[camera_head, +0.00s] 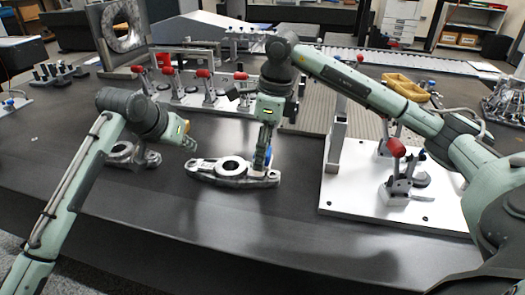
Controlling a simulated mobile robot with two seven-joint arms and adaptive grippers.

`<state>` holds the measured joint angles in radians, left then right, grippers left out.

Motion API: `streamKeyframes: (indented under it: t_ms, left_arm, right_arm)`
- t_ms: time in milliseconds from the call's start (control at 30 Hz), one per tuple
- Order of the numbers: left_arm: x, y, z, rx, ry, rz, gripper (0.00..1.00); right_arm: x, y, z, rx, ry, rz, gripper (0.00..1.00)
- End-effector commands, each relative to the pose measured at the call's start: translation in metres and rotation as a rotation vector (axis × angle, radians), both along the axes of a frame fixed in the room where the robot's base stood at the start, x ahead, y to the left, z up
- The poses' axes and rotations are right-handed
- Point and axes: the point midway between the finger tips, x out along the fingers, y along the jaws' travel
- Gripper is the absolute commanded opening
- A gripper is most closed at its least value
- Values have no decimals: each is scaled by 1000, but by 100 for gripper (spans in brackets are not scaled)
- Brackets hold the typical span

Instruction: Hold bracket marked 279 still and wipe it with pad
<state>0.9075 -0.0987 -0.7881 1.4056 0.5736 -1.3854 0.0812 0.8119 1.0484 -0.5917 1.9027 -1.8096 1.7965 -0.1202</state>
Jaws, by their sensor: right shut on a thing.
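A grey metal bracket (209,171) with a round bore lies flat on the dark table in the middle. A second, similar bracket (121,153) lies further left, partly hidden by my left arm. No marking, 279 or other, is readable on either. My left gripper (191,144) is above and left of the middle bracket, apart from it; its finger opening is too small to tell. My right gripper (264,168) points down at the right end of the middle bracket. It is shut on a small blue thing (268,156), probably the pad, mostly hidden by the fingers. Whether this touches the bracket is unclear.
A white fixture plate (375,206) with red-handled clamps stands at the right. Another row of red-handled clamps (204,88) stands behind the brackets. A yellow tray (406,88) is at the back right. The table front is clear.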

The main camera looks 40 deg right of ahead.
Motion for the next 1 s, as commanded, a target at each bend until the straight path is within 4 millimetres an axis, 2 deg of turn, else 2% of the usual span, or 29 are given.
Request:
streamKeyframes:
  t_ms: [100,267,1000]
  left_arm:
    - [0,0,-11,1,1,1,0]
    - [0,0,-18,1,0,1,0]
    - [0,0,-18,0,-1,1,0]
  right_arm:
    - [0,0,0,0,0,0,21]
    - [0,0,0,0,0,0,21]
    - [0,0,0,0,0,0,21]
